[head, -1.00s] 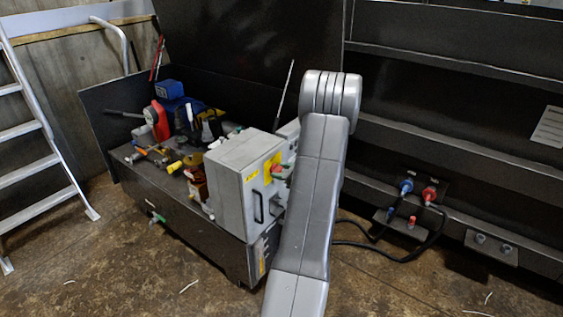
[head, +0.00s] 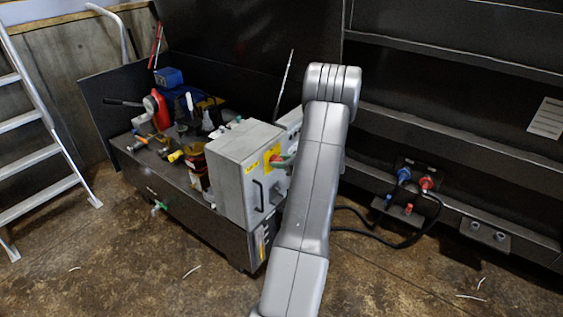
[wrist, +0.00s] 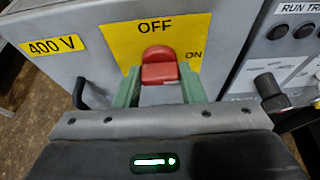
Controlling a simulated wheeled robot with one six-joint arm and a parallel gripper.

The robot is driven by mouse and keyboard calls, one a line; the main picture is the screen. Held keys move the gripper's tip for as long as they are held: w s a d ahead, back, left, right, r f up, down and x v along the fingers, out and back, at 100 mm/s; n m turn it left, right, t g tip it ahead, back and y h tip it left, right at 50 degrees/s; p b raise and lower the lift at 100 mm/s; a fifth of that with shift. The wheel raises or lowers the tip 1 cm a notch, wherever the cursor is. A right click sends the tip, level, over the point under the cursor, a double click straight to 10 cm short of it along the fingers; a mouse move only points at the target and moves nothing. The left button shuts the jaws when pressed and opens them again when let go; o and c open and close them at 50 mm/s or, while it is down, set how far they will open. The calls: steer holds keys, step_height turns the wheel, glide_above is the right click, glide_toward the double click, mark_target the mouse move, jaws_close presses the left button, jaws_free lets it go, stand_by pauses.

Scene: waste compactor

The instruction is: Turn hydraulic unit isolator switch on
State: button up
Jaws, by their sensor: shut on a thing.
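The isolator switch is a red handle (wrist: 159,66) on a yellow plate (wrist: 122,42). The plate reads OFF directly above the handle and ON to its right. The handle appears upright, in line with OFF. My gripper (wrist: 160,76) has green fingers on either side of the handle and is shut on it. The plate is on the front of a grey box (head: 228,178) with a yellow 400 V label (wrist: 52,46). In the head view my arm covers part of the box's right side, and the handle is hard to make out.
A black door handle (head: 258,195) is on the box front. To the right in the wrist view is a panel with a black knob (wrist: 268,86) and a RUN label. Tools crowd the bench left of the box. Blue (head: 404,175) and red plugs with cables are at right.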

steer(key=o, duration=1)
steer(key=v, duration=1.3)
steer(key=shift+s+d+r, duration=0.15)
steer(key=shift+d, duration=0.2)
steer(key=x, duration=1.4)
steer(key=shift+s+r, duration=0.1)
steer(key=shift+r, duration=0.05)
